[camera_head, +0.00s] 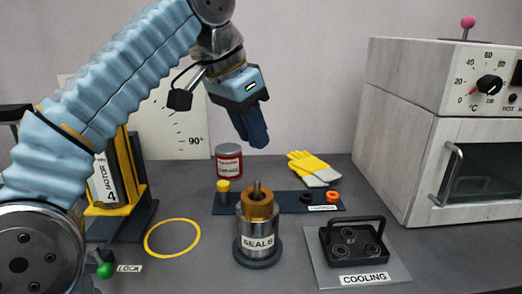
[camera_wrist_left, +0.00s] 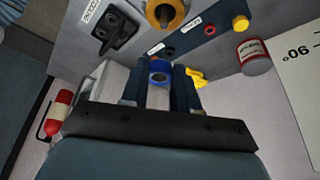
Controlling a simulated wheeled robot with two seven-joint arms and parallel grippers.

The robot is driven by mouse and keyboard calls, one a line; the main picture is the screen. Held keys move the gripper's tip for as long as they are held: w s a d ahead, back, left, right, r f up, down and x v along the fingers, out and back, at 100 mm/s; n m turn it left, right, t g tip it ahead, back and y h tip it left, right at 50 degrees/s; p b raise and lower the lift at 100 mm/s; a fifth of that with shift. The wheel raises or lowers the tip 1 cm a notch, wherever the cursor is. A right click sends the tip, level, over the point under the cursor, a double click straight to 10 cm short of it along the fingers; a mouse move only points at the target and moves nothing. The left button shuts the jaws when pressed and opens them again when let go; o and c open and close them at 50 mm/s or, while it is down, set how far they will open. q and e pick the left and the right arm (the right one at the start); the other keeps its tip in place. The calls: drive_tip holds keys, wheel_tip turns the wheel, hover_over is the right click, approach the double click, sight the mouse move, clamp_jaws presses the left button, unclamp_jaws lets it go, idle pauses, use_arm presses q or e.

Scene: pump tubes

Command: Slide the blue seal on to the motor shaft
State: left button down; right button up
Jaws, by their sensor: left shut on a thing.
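In the left wrist view the shaft (camera_wrist_left: 164,13) shows inside the orange collar, beyond the fingertips. The blue seal (camera_wrist_left: 159,66) is a small ring held between the fingers of the left gripper (camera_wrist_left: 158,80). It is apart from the shaft. In the head view the fingers hide the seal. My right gripper is not in view.
A dark strip (camera_head: 286,206) behind the cylinder carries a yellow-topped piece (camera_head: 223,190), a black ring (camera_head: 305,196) and an orange ring (camera_head: 332,196). A red-grey can (camera_head: 229,161) and yellow gloves (camera_head: 314,168) stand behind. The COOLING tray (camera_head: 400,270) and oven (camera_head: 440,130) are right.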

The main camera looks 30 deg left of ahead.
use_arm(q)
drive_tip(key=shift+r, duration=0.1)
idle(0.3)
drive_tip(key=b, duration=0.5)
hover_over(255, 182)
drive_tip(key=f, duration=0.6)
drive_tip(key=shift+s+a, duration=0.2)
drive_tip(key=shift+s, duration=0.2)
drive_tip(key=shift+r+p, duration=0.1)
drive_tip(key=shift+p, duration=0.6)
idle(0.6)
drive_tip(key=shift+f+b, duration=1.2)
drive_tip(key=shift+f, duration=0.25)
drive_tip(key=c, duration=0.8)
unclamp_jaws()
